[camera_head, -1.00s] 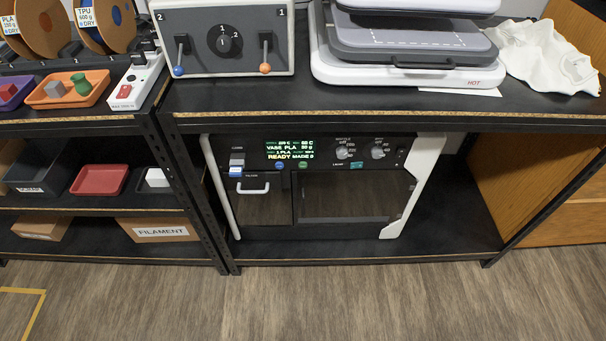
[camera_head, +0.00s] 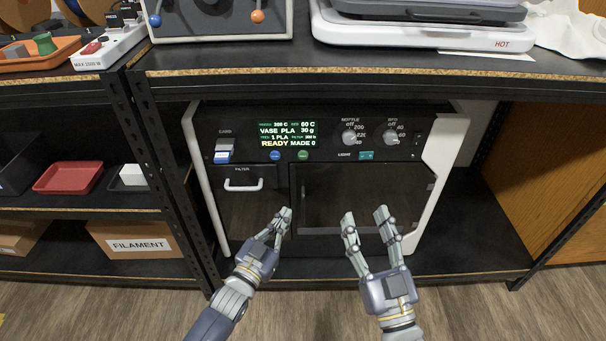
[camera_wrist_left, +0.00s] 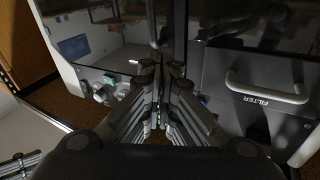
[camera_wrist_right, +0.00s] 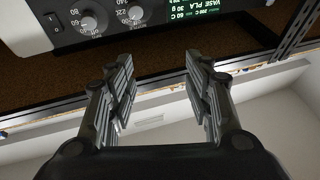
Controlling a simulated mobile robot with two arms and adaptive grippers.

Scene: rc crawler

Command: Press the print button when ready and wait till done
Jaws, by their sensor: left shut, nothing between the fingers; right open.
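The printer (camera_head: 205,190) stands on the shelf under the worktop. Its green-lit display (camera_head: 287,134) reads VASE PLA 30 g, READY and MADE 0; it is partly cut off in the right wrist view (camera_wrist_right: 215,10). Below it are a blue button (camera_head: 275,155) and a green button (camera_head: 303,155); their lettering is too small to read. My left gripper (camera_head: 284,213) is shut and empty in front of the printer's lower front, below both buttons and apart from them. My right gripper (camera_head: 364,216) is open and empty in front of the dark door (camera_head: 365,190).
The filter drawer's white handle (camera_head: 243,186) sticks out left of the door; it also shows in the left wrist view (camera_wrist_left: 268,90). Two knobs (camera_head: 349,137) are at the panel's upper right. The worktop edge (camera_head: 400,70) overhangs above. A shelf post (camera_head: 165,170) stands at left.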

